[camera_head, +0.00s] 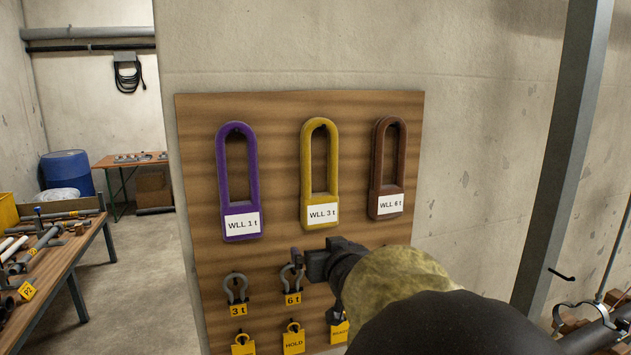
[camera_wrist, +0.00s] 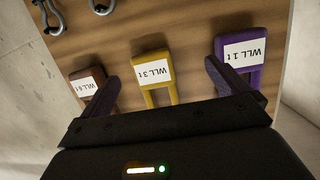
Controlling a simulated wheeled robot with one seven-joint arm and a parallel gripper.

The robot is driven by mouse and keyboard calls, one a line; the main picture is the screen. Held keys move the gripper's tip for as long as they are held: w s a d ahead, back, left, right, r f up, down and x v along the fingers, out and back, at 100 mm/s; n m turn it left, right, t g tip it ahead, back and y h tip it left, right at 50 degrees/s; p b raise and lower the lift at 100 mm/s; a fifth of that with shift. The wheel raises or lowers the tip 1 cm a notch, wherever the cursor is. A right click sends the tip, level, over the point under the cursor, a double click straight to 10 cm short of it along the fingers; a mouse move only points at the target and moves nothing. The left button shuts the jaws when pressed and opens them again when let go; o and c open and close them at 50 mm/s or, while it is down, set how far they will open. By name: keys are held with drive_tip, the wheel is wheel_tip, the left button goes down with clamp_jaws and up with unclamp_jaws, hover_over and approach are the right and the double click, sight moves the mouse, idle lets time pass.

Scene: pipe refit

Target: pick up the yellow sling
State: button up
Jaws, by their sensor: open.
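The yellow sling (camera_head: 306,170) is a long loop hanging from a peg on a wooden board, with a white label reading WLL 3 t at its lower end. It hangs between a purple sling (camera_head: 221,175) and a brown sling (camera_head: 377,165). My gripper (camera_head: 306,266) is just below the yellow sling's lower end in the head view. In the wrist view my gripper (camera_wrist: 160,88) is open and empty. The yellow sling's labelled end (camera_wrist: 150,58) appears between its two fingers; whether they surround it in depth I cannot tell. My gripper hides part of the sling's upper loop there.
Grey shackles (camera_head: 236,289) and yellow-tagged padlocks (camera_head: 293,340) hang on the lower board (camera_head: 200,200), close to my gripper. A steel post (camera_head: 565,150) stands at the right. A table with pipes (camera_head: 60,265) stands at the left, with open floor beside it.

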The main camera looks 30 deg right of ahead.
drive_tip(key=s+d+r+n+t+p, duration=0.1)
drive_tip(key=s+d+r+t, duration=0.1)
drive_tip(key=r, duration=0.9)
drive_tip(key=shift+s+d+r+t+y+p, duration=0.3)
drive_tip(key=shift+d+r+t+p, duration=0.15)
drive_tip(key=shift+d, duration=0.2)
drive_tip(key=shift+f, duration=0.15)
drive_tip(key=p, duration=0.3)
approach(315, 169)
drive_tip(key=shift+w+d+f, duration=0.1)
drive_tip(key=shift+w+f, duration=0.1)
drive_tip(key=shift+w, duration=0.7)
drive_tip(key=x, duration=0.1)
drive_tip(key=p+x, duration=0.2)
drive_tip(key=x, duration=0.1)
drive_tip(key=shift+d+r, duration=0.15)
drive_tip(key=shift+r, duration=0.1)
drive_tip(key=shift+w+d+f, duration=0.1)
drive_tip(key=shift+w+f, duration=0.05)
drive_tip(key=shift+w, duration=0.4)
